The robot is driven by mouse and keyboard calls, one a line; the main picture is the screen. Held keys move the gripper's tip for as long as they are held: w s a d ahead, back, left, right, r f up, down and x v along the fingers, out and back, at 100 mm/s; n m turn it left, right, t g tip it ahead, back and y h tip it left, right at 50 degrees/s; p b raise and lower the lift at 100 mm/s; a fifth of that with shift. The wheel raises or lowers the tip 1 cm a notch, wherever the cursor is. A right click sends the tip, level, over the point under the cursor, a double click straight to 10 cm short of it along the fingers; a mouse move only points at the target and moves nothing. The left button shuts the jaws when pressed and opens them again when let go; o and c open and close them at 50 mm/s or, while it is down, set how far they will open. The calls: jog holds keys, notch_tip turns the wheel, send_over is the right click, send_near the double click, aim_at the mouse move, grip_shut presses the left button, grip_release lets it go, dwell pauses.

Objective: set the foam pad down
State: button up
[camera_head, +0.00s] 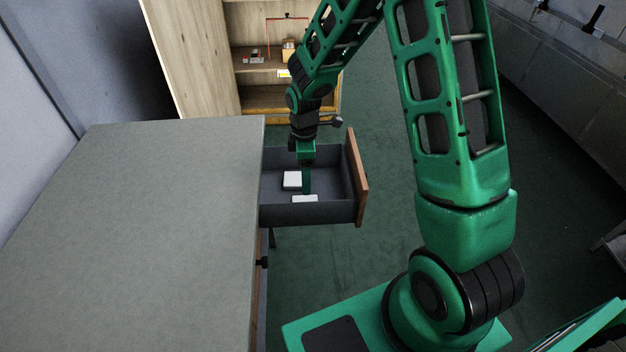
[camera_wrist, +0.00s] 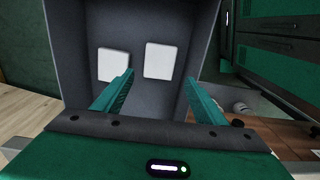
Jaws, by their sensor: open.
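Two white, flat, squarish pads lie apart in the open grey drawer (camera_head: 332,213). In the head view one pad (camera_head: 292,180) is farther back, and the other pad (camera_head: 305,198) is nearer, by the front of the view. In the wrist view one pad (camera_wrist: 159,61) shows between my fingertips, and the other (camera_wrist: 113,65) shows to the left, partly behind my left finger. I cannot tell which is the foam pad. My gripper (camera_head: 306,188) reaches down into the drawer; in the wrist view its green fingers (camera_wrist: 160,78) are spread, with nothing visibly held.
The drawer's wooden front (camera_head: 356,178) and grey walls surround my gripper. A bare grey worktop (camera_head: 170,210) lies left of the drawer. A wooden shelf (camera_head: 265,67) with small items stands behind. Green floor to the right of the drawer is clear.

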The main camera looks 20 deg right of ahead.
jog(key=s+d+r+m+h, duration=0.1)
jog(key=s+d+r+m, duration=0.9)
jog(key=s+d+r, duration=0.5)
jog(key=s+d+r+m, duration=0.1)
jog(key=s+r+m, duration=0.2)
jog(key=s+m, duration=0.2)
jog(key=s+d+r+m+y, duration=0.1)
jog(key=s+r+m, duration=0.3)
jog(key=s, duration=0.7)
jog(key=shift+s+d+m, duration=0.2)
jog(key=shift+d+m, duration=0.1)
jog(key=shift+m, duration=0.6)
jog(key=shift+c, duration=0.2)
